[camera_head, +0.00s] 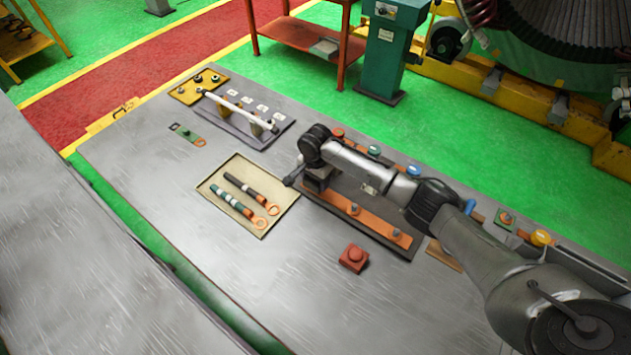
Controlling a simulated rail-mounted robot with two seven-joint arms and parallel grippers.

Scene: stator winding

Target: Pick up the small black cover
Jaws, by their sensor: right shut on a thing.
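My right gripper (316,180) is over the left end of the orange strip, at the right edge of the shallow tray. It is shut on a small dark thing, which I take to be the small black cover. The wrist hides most of that thing, so its shape and whether it touches the surface below cannot be told. My left gripper is not in view.
The beige tray (210,187) holds two dark rods with orange ring ends. An orange strip (368,219) with bolts lies under my right arm. A red block (353,258) sits in front. A rack with a white bar (226,106) stands behind. The grey table's front left is clear.

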